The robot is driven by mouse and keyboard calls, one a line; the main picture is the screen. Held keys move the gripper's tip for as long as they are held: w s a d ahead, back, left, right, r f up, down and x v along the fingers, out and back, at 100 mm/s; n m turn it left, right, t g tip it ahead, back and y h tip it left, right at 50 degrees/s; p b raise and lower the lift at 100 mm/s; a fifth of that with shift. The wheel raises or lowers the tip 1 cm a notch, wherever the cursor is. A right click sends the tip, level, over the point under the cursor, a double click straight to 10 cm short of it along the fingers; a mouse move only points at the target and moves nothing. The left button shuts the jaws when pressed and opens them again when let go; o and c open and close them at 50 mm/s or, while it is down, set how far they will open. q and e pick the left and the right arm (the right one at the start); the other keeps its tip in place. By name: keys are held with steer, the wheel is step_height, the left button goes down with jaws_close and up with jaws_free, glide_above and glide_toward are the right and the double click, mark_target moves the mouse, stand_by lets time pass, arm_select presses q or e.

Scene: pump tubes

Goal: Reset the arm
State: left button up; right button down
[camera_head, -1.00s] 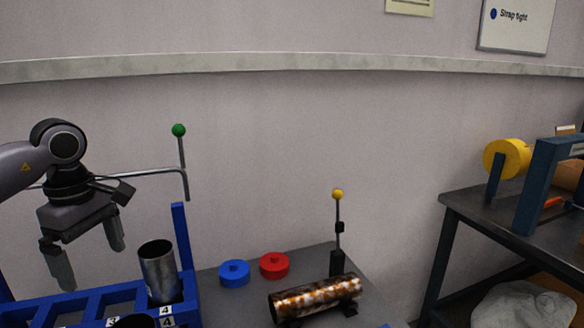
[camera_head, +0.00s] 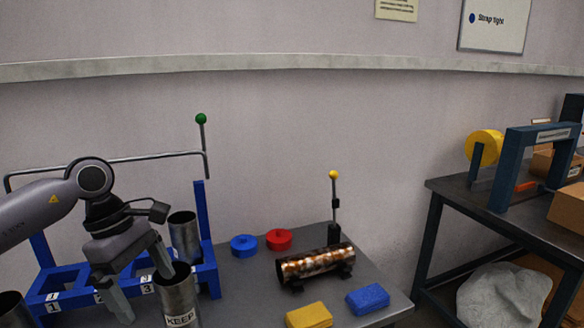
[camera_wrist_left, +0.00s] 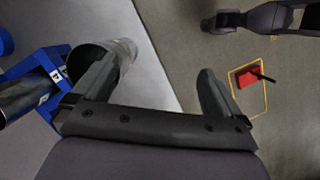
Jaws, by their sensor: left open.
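My left gripper (camera_head: 141,279) is open, its two fingers spread, in front of the blue rack (camera_head: 207,272). In the head view its right fingertip overlaps a metal tube labelled KEEP (camera_head: 180,300); I cannot tell whether they touch. In the left wrist view the open gripper (camera_wrist_left: 158,82) has a metal tube (camera_wrist_left: 122,52) beside and partly behind its left finger. No object shows between the fingers. Another metal tube (camera_head: 184,236) stands upright in the rack's back right slot. My right gripper is not in view.
A rusty tube (camera_head: 313,264) lies on a holder on the grey table. Blue (camera_head: 244,246) and red (camera_head: 278,240) round caps, a yellow block (camera_head: 309,315), a blue block (camera_head: 367,298) and a yellow-knobbed post (camera_head: 334,205) are around it. A dark bench (camera_head: 450,190) stands at the right.

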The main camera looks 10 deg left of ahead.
arm_select(q)
steer(key=s+d+n+t+h+p, duration=0.1)
steer(key=s+d+n+t+h, duration=0.1)
steer(key=d+n+h, duration=0.8)
steer(key=s+d+n+t+h, duration=0.2)
steer(key=d+n+h, duration=0.35)
steer(key=d, duration=0.85)
steer(key=a+f+n+t+y+p, duration=0.1)
steer(key=a+f+n+t+y, duration=0.5)
steer(key=n, duration=0.7)
steer(key=a+f+n+t+y, duration=0.2)
steer(key=f+n+t+y, duration=0.4)
steer(key=n, duration=0.7)
steer(key=s+a+f+n+g+y, duration=0.2)
steer(key=s+f+n, duration=0.3)
steer(key=f, duration=0.3)
steer(key=s+a+f+n+g+y, duration=0.2)
steer(key=s+a+f+n+g, duration=0.1)
steer(key=s+f+n, duration=0.3)
step_height(320, 180, down, 2)
steer(key=shift+s+a+f+y+p, duration=0.1)
steer(key=shift+s+a+y+p, duration=0.3)
steer(key=shift+s+a, duration=0.4)
